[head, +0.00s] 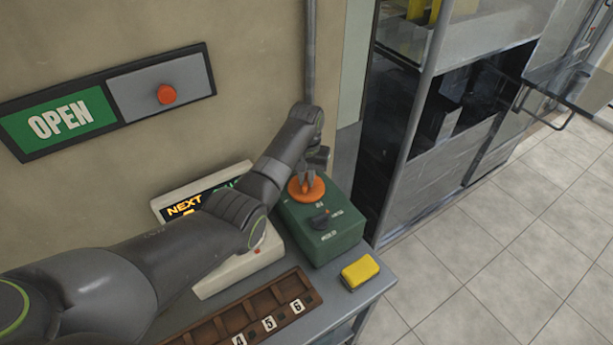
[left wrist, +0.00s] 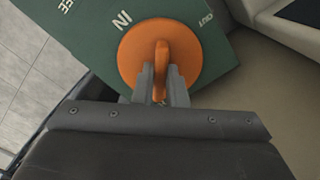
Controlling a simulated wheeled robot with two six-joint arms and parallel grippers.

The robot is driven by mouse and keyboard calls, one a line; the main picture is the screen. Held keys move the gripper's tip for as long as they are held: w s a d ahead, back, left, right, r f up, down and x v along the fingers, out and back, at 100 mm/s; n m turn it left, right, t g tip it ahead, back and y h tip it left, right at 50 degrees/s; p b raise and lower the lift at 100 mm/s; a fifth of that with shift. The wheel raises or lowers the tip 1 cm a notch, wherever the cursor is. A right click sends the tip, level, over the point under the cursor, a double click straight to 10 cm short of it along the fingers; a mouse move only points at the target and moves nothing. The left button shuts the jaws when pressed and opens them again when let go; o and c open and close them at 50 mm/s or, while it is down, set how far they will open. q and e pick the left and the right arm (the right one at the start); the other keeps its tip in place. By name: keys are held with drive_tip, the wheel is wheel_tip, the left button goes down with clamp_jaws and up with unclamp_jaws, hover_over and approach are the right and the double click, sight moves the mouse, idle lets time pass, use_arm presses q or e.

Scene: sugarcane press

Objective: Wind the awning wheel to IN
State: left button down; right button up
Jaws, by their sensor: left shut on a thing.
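The awning wheel (head: 306,189) is an orange disc on top of a green box (head: 325,235) at the back of the counter. In the left wrist view the orange wheel (left wrist: 190,50) has a raised orange grip across it, and the green top carries the white word IN at its left and OUT at its right. My left gripper (head: 308,180) reaches down onto the wheel from above; in the left wrist view its fingers (left wrist: 160,80) are shut on the raised grip. A dark lever with a small red mark sits on the box front. My right gripper is not in view.
A yellow block (head: 360,271) lies on the counter right of the box. A brown tray (head: 255,305) with numbered slots lies in front. A cream display unit (head: 215,270) reading NEXT stands left, partly behind my arm. An OPEN sign (head: 60,120) hangs on the wall.

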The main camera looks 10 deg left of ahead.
use_arm(q)
drive_tip(key=shift+r+m+p, duration=0.15)
drive_tip(key=shift+m+p, duration=0.5)
drive_tip(key=shift+m, duration=0.25)
drive_tip(key=m+p, duration=0.1)
drive_tip(key=m, duration=0.1)
drive_tip(key=shift+m, duration=0.3)
drive_tip(key=m+p, duration=0.2)
drive_tip(key=m, duration=0.3)
drive_tip(key=m+p, duration=0.1)
drive_tip(key=m, duration=0.4)
drive_tip(key=shift+w+m, duration=0.1)
drive_tip(key=shift+m, duration=0.3)
drive_tip(key=m, duration=0.5)
drive_tip(key=shift+p, duration=0.35)
drive_tip(key=shift+m, duration=0.3)
drive_tip(key=c, duration=1.5)
unclamp_jaws()
